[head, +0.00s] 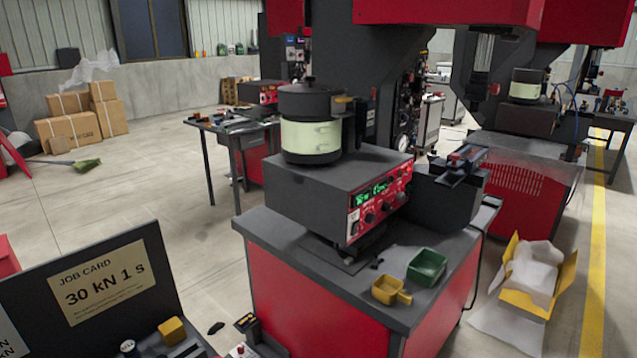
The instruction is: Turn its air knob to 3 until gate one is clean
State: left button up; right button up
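The bowl feeder (311,138), a pale drum with a black lid, sits on a dark control box (300,188) on the red cabinet in the middle. The box's red front panel (378,203) faces right and carries a green lit display (374,192). Several black knobs, one of them a lower knob (369,218), sit below the display. Their labels and pointer positions are too small to read, so I cannot tell which is the air knob. A dark track unit (457,165) stands right of the box. I cannot make out gate one. Neither gripper shows.
The cabinet top (290,235) holds a green bin (427,266) and a yellow scoop (390,290) in front of the panel. An open yellow carton (537,285) lies on the floor at right. A job card reading "30 kN 1 s" (100,283) stands at lower left.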

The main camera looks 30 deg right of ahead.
aim_at(401, 196)
jog(key=k+l, duration=0.1)
jog(key=l, duration=1.65)
jog(key=j+z, duration=0.05)
